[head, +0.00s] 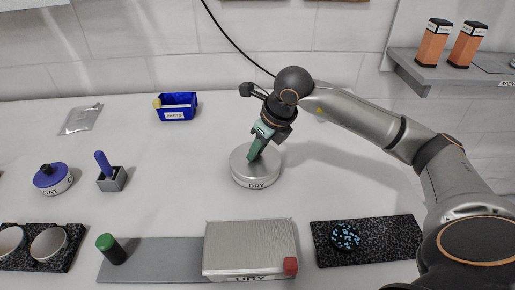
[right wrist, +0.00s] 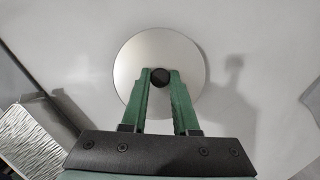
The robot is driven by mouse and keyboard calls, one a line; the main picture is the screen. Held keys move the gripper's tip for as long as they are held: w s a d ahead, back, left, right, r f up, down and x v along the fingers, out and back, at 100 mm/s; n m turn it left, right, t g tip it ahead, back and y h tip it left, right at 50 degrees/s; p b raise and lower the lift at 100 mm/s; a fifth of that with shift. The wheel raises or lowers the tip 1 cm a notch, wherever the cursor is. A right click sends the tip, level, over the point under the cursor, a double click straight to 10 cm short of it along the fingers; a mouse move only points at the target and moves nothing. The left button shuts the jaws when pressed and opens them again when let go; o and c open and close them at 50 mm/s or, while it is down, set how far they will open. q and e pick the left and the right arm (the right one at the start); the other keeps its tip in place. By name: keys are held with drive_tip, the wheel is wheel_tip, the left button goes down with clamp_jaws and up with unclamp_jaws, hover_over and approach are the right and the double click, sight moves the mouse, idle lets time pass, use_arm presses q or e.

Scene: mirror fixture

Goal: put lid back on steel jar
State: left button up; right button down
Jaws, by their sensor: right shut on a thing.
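A low round steel jar (head: 241,178) with a white label reading DRY stands on the white table near the middle of the head view. My right gripper (head: 253,157) comes down on it from above, its green fingers pointing at the jar's top. In the right wrist view the fingers (right wrist: 161,78) are shut on the black knob (right wrist: 161,79) of a round silver lid (right wrist: 143,55). The lid looks level and at the jar's top; I cannot tell whether it is fully seated. The jar's body is hidden under the lid in the wrist view. My left gripper is out of view.
A silver box (head: 245,240) labelled DRY lies in front, with a red block (head: 290,266) at its corner. A speckled mat (head: 390,238) is at right. A blue-lidded pot (head: 49,175), a blue-handled tool (head: 103,162) and a blue bin (head: 177,107) stand leftward. Table around the jar is clear.

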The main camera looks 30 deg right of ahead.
drive_tip(key=shift+f+b, duration=0.2)
drive_tip(key=shift+b, duration=0.3)
idle(1.2)
drive_tip(key=c, duration=0.6)
unclamp_jaws()
drive_tip(key=shift+o, duration=0.4)
drive_tip(key=o, duration=0.4)
drive_tip(key=shift+r+p, duration=2.55)
drive_tip(key=shift+r, duration=1)
